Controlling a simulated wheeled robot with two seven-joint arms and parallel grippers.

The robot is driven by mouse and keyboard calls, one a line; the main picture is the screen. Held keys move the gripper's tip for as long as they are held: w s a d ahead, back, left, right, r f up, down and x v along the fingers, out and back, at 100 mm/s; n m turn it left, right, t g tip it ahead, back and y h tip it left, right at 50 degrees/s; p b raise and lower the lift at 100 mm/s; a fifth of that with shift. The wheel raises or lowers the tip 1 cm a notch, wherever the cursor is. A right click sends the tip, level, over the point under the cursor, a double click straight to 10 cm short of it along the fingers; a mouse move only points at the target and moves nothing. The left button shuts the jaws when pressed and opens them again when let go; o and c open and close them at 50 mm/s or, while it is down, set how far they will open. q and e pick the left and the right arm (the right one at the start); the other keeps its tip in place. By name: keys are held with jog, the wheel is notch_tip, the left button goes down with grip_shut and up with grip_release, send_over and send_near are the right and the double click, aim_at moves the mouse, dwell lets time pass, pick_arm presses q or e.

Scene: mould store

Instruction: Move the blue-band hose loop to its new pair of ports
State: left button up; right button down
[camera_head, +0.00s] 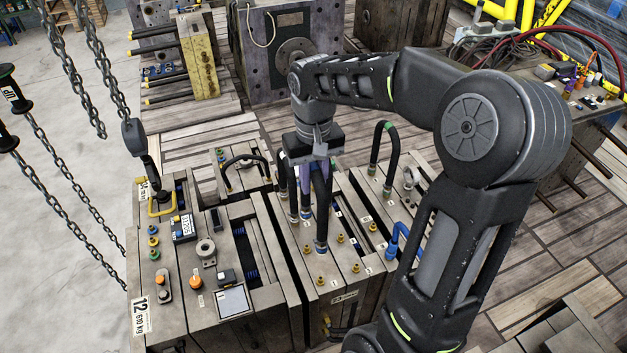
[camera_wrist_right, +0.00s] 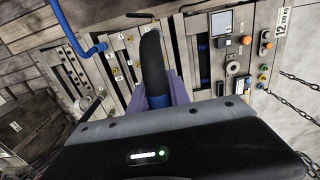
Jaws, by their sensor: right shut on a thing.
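My right gripper (camera_head: 318,172) comes down over the middle mould block and is shut on the blue-band hose loop (camera_head: 321,212), a black hose. My left gripper is not in view.
A green-band hose loop (camera_head: 386,150) stands behind right, and a bright blue hose (camera_head: 398,238) lies close to my right arm. Another black loop (camera_head: 243,162) is at the back left. Chains (camera_head: 65,190) hang left.

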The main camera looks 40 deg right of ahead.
jog(key=shift+r+p, duration=3.85)
jog(key=shift+r, duration=1.4)
jog(key=w+a+f+n+b, duration=0.1)
jog(key=w+a+f, duration=0.3)
jog(key=a, duration=0.4)
jog(key=w+a+f+n+b, duration=0.1)
jog(key=w+a+f+n, duration=0.1)
jog(key=w+a+f, duration=0.3)
jog(key=w+a, duration=0.1)
jog(key=a, duration=0.2)
jog(key=shift+w+n, duration=0.25)
jog(key=shift+n, duration=0.05)
jog(key=shift+a+r, duration=0.1)
